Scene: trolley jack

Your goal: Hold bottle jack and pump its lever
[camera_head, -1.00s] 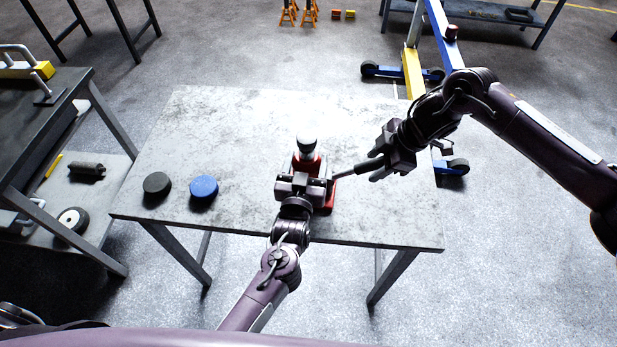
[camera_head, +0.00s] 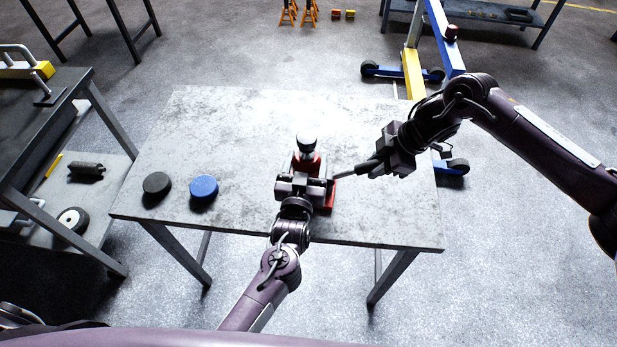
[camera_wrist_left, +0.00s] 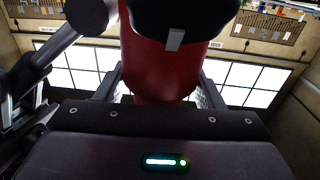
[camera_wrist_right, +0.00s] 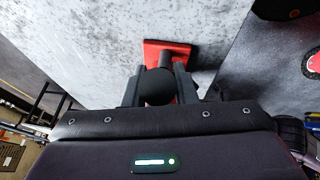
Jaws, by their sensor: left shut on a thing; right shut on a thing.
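The red bottle jack (camera_head: 317,160) stands upright on the table near its front edge, with a silver and black top. My left gripper (camera_head: 302,178) is shut on the jack body from the front. In the left wrist view the red body (camera_wrist_left: 160,65) sits between the left fingers (camera_wrist_left: 160,92). The lever (camera_head: 350,173) sticks out to the right of the jack. My right gripper (camera_head: 378,163) is shut on the lever's dark grip, whose round end (camera_wrist_right: 157,87) shows between the right fingers (camera_wrist_right: 158,90). The jack's red base (camera_wrist_right: 168,48) shows beyond it. My left gripper hides part of the jack.
A black disc (camera_head: 157,184) and a blue disc (camera_head: 204,187) lie on the grey table (camera_head: 245,120) left of the jack. A blue and yellow hoist (camera_head: 412,72) stands behind the table's right side. A dark workbench (camera_head: 45,110) is at the left. The table's back left is clear.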

